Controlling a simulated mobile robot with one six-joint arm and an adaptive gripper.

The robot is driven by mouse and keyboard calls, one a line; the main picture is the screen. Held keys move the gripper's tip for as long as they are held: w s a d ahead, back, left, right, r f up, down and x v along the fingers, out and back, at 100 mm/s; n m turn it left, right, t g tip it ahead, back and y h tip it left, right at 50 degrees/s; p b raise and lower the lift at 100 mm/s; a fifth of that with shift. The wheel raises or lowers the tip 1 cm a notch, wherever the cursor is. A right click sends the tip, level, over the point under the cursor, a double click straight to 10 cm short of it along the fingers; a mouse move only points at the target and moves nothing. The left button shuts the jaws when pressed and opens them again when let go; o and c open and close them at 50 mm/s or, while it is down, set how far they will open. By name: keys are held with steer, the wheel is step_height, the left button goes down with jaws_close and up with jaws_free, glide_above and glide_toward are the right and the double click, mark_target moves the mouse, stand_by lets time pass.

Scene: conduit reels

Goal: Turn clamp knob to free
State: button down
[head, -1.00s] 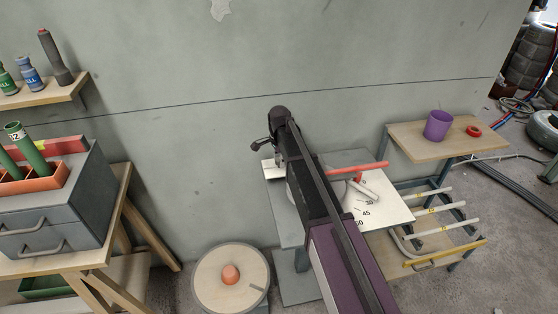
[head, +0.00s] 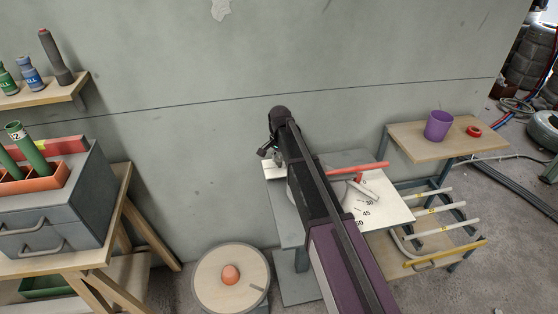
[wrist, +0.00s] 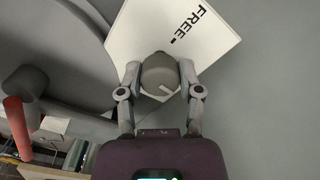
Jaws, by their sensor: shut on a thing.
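The clamp knob (wrist: 160,74) is round and grey, with a short pale mark on its near side. It stands in front of a white plate (wrist: 135,35) printed with the word FREE (wrist: 188,22) and a small dash. My gripper (wrist: 161,82) is shut on the knob, one finger on each side. In the head view, my gripper (head: 266,151) shows small beyond the arm, above the white plate's edge (head: 270,171). The knob is hidden there. The pale mark does not visibly line up with the dash.
A red-handled lever (head: 358,169) and a white angle-marked plate (head: 392,208) are right of my arm on the grey stand. A wooden reel (head: 215,290) stands at lower left. A shelf with a purple cup (head: 438,125) is at right. The wall is close behind.

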steer(key=n, duration=0.4)
steer(key=shift+s+n, duration=0.1)
steer(key=shift+n, duration=0.2)
steer(key=n, duration=1.4)
steer(key=shift+n, duration=0.3)
steer(key=shift+c, duration=1.3)
jaws_free()
